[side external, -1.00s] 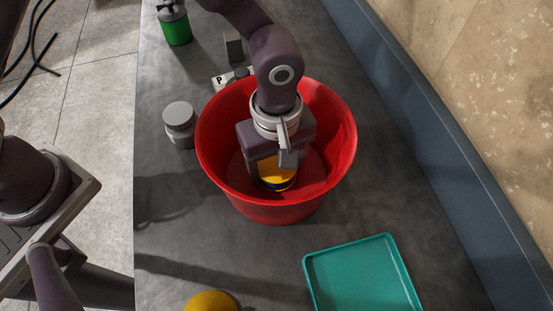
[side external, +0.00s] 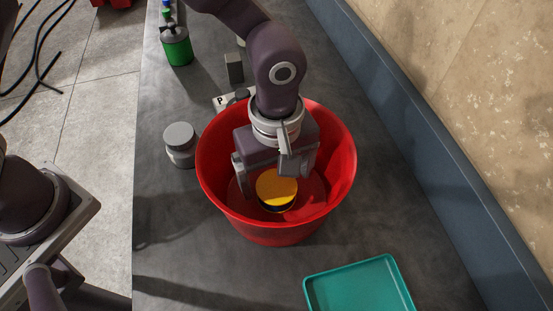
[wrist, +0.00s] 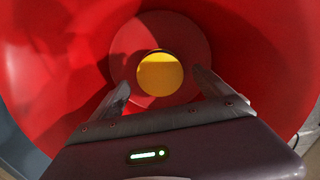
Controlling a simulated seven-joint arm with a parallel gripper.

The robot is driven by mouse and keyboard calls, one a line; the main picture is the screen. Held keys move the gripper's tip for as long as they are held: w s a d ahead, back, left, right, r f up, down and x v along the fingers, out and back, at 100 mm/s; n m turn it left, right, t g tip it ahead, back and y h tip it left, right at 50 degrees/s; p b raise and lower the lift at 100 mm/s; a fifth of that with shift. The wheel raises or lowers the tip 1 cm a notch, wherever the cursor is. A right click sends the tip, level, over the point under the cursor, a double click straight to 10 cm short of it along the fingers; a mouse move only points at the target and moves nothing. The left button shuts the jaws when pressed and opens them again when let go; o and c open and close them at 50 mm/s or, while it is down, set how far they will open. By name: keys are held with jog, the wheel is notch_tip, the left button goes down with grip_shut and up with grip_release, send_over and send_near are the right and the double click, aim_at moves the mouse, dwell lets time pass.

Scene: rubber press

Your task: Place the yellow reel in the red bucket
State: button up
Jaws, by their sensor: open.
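The yellow reel (side external: 277,187) is inside the red bucket (side external: 333,200), at or near its floor, with its yellow face up and a dark band on its side. In the wrist view the reel (wrist: 160,74) shows beyond and between my fingertips, against the floor of the bucket (wrist: 60,60). My gripper (side external: 275,175) is inside the bucket's rim, just above the reel. Its fingers are open, with a gap between them and the reel. In the wrist view my gripper (wrist: 160,85) holds nothing.
A teal tray (side external: 360,284) lies in front and to the right of the bucket. A grey jar (side external: 180,144) stands close at the bucket's left. A green bottle (side external: 177,47) and a grey block (side external: 234,68) are farther back. A blue ledge (side external: 430,150) runs along the right.

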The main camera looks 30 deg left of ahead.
aim_at(276, 186)
notch_tip(276, 186, up, 8)
jog(key=shift+r, duration=0.2)
jog(key=s+a+r+m+t, duration=0.1)
jog(key=s+a+r+m, duration=0.15)
jog(key=a+r, duration=0.45)
jog(key=s+a+r+m+t, duration=0.1)
jog(key=a+r+m+t, duration=0.3)
jog(key=a, duration=0.6)
jog(key=s+a+m, duration=0.4)
jog(key=s+a, duration=0.4)
jog(key=s, duration=0.1)
jog(key=shift+r+t, duration=0.3)
